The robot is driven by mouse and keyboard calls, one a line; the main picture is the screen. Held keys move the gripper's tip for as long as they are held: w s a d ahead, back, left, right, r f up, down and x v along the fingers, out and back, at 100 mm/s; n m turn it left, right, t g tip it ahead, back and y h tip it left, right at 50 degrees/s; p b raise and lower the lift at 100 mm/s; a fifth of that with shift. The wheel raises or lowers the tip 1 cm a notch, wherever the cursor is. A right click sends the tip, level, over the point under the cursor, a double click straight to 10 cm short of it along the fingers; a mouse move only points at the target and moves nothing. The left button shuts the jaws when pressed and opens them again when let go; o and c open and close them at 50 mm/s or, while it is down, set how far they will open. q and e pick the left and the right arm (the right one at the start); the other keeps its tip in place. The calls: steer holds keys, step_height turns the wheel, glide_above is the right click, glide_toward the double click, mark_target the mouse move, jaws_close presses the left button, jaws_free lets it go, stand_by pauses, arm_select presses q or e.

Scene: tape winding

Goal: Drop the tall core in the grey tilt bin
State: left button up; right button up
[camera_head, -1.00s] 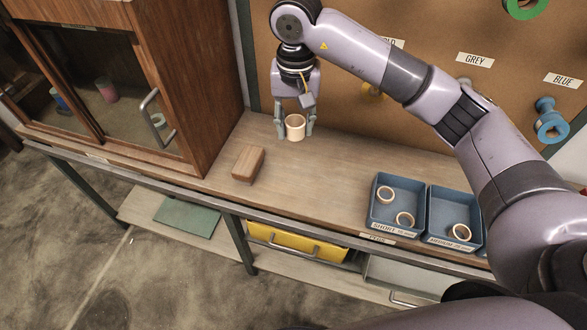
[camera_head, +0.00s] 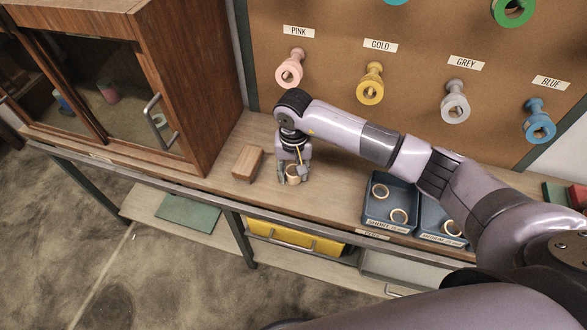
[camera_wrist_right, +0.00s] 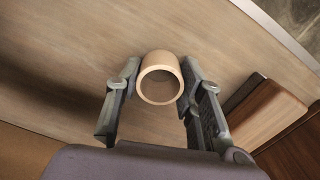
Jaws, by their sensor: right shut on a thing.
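The tall core (camera_head: 292,174), a pale tan hollow tube, is between the fingers of my right gripper (camera_head: 294,178) near the bench's front edge. In the right wrist view the core (camera_wrist_right: 160,72) shows its open round end, with the fingers of my right gripper (camera_wrist_right: 155,105) shut on its sides. I cannot tell whether it touches the bench. The grey tilt bin (camera_head: 402,268) appears to be the pale grey bin under the bench, right of a yellow bin (camera_head: 290,238). Its inside is hidden. My left gripper is not in view.
A wooden block (camera_head: 247,162) lies just left of my right gripper. Blue trays (camera_head: 372,219) with tan rings stand to the right. A wooden cabinet (camera_head: 205,90) is at left. Coloured spools (camera_head: 370,85) hang on the back board. A metal rail (camera_head: 190,205) edges the bench front.

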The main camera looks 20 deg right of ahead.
steer(key=shift+f+b, duration=0.15)
steer(key=shift+b, duration=0.15)
steer(key=o, duration=0.8)
steer(key=shift+c, duration=0.2)
